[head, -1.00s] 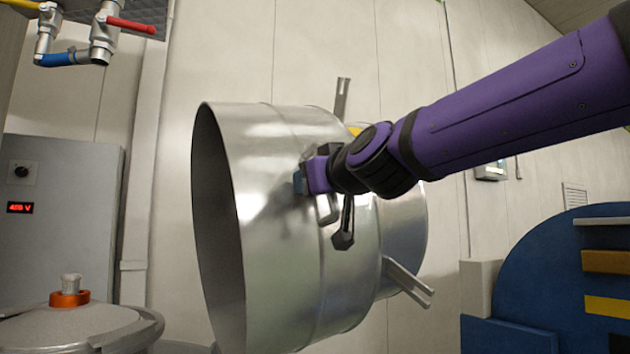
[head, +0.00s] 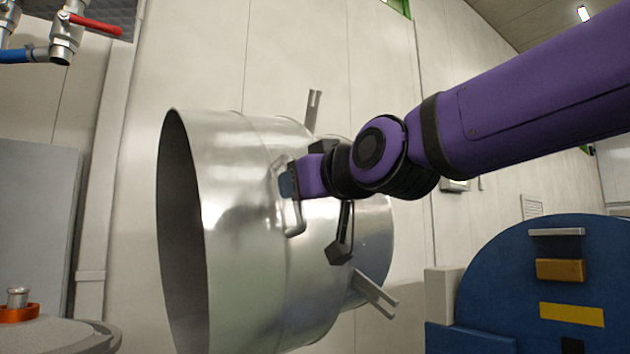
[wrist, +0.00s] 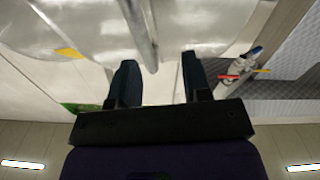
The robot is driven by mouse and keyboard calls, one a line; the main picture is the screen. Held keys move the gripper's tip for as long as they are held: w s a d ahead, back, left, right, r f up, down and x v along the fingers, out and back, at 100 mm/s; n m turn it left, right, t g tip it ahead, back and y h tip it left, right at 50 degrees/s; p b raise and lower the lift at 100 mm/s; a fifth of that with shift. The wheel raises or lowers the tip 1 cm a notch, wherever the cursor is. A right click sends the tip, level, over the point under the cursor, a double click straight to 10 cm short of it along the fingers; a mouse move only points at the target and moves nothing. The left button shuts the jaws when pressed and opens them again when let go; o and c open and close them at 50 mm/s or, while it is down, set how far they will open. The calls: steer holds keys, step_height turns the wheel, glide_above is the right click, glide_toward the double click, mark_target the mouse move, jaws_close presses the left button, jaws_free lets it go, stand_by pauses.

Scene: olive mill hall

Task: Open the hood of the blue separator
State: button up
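The hood (head: 245,230) is a large shiny metal drum lying on its side in the head view, its dark open mouth facing left. A bent metal handle (head: 296,220) stands out from its side. My gripper (head: 289,183) is at this handle. In the wrist view my gripper's two dark fingers (wrist: 160,82) are well apart. A metal bar (wrist: 140,35), seemingly the handle, runs down toward the gap between them, and neither finger appears closed on it. A blue rounded machine body (head: 490,300) stands at lower right; I cannot tell whether it belongs to the separator.
Metal brackets (head: 375,296) stick out from the hood. A grey cabinet (head: 35,230) and a round metal lid (head: 60,338) with an orange collar are at left. Pipes with a red valve lever (head: 95,24) hang at upper left. A pale panelled wall (head: 200,60) stands behind.

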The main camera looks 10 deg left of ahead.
steer(key=shift+v, duration=1.65)
steer(key=shift+w, duration=0.1)
steer(key=d+f+m+g+h, duration=0.1)
steer(key=d+f+m+h, duration=0.15)
steer(key=d+f, duration=0.45)
steer(key=d+f+m+h, duration=0.2)
steer(key=d+f+h, duration=0.2)
steer(key=d, duration=0.7)
steer(key=d+f+m+g+h, duration=0.1)
steer(key=d+f+m+h, duration=0.3)
steer(key=d, duration=0.6)
steer(key=s+d+f+m+g+h, duration=0.3)
steer(key=s+d+f+g, duration=0.1)
steer(key=s+d+f, duration=1)
steer(key=shift+s+d+f+g, duration=0.2)
steer(key=shift+s+f+g, duration=0.1)
steer(key=shift+f, duration=0.25)
steer(key=shift+w, duration=0.1)
